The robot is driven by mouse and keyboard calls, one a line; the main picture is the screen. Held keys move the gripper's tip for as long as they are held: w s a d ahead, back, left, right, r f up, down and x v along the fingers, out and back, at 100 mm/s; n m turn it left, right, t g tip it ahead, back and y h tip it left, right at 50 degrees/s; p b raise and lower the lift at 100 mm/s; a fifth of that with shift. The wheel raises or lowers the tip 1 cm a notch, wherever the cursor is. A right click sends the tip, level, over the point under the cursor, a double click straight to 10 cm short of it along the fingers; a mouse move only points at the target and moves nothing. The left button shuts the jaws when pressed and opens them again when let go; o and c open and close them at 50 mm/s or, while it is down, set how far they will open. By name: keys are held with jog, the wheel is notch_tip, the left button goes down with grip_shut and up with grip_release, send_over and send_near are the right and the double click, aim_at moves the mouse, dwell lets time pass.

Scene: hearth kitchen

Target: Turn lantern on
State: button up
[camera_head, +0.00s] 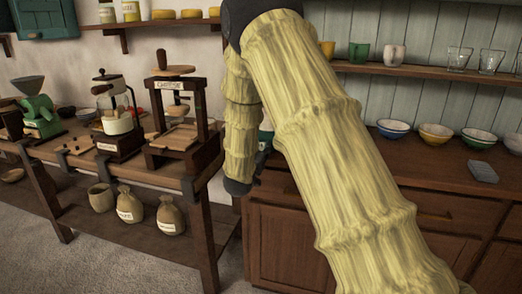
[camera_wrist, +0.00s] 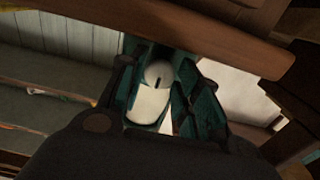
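My gripper (camera_wrist: 163,95) fills the lower middle of the wrist view, with dark fingers on the left and right. Between them is a pale rounded piece (camera_wrist: 158,74) with a short dark mark, above a cream-white surface (camera_wrist: 149,104). Ribbed teal parts flank it; I cannot tell whether they belong to the lantern or the fingers. No whole lantern can be made out. In the head view a small teal patch (camera_head: 265,139) shows beside my forearm, by the counter's left end. My arm hides most of that spot. Whether the fingers touch the pale piece is unclear.
A wooden counter (camera_head: 462,205) on the right holds several bowls and a grey block (camera_head: 482,172). A shelf (camera_head: 420,71) with cups and glasses hangs above. A workbench (camera_head: 130,165) on the left carries a green grinder (camera_head: 40,117) and a wooden press (camera_head: 173,140).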

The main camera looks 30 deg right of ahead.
jog(key=c, duration=0.4)
jog(key=shift+r, duration=0.1)
jog(key=shift+n+p, duration=0.6)
jog(key=shift+p, duration=0.2)
jog(key=o, duration=1)
